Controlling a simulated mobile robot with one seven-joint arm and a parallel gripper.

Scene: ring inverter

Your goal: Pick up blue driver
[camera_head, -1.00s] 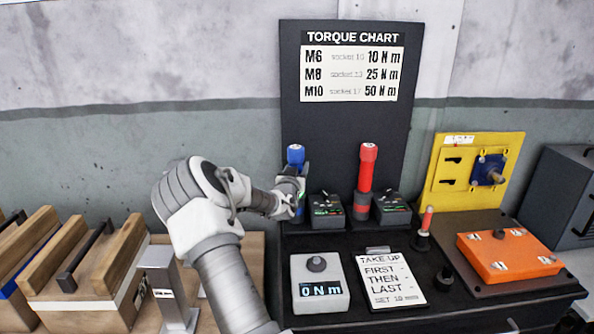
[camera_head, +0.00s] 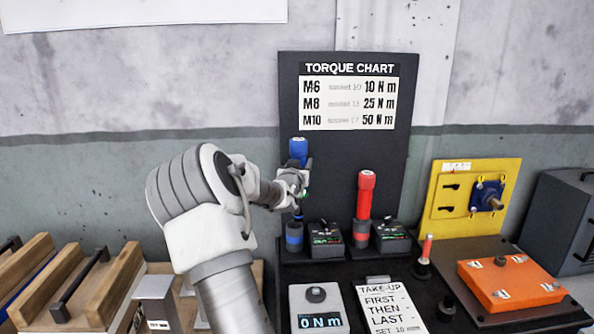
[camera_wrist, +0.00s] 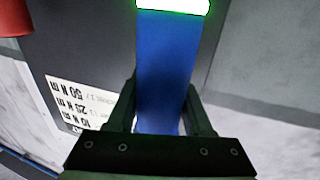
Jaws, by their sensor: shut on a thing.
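The blue driver (camera_head: 298,150) stands upright at the left of the black stand, its blue top showing above my gripper (camera_head: 300,186). My gripper is shut around its handle. In the wrist view the blue handle (camera_wrist: 168,60) runs between the two fingers, with a glowing green band (camera_wrist: 172,5) at its end. The driver is raised above its blue-ringed holder (camera_head: 294,236). My gripper hides part of the driver, and I cannot tell whether its lower end is clear of the holder.
A red driver (camera_head: 365,195) stands upright to the right, beside small black boxes (camera_head: 325,238). The torque chart board (camera_head: 349,100) rises close behind. A grey 0 N m meter (camera_head: 320,308) sits in front. Wooden-sided boxes (camera_head: 95,285) stand at the left.

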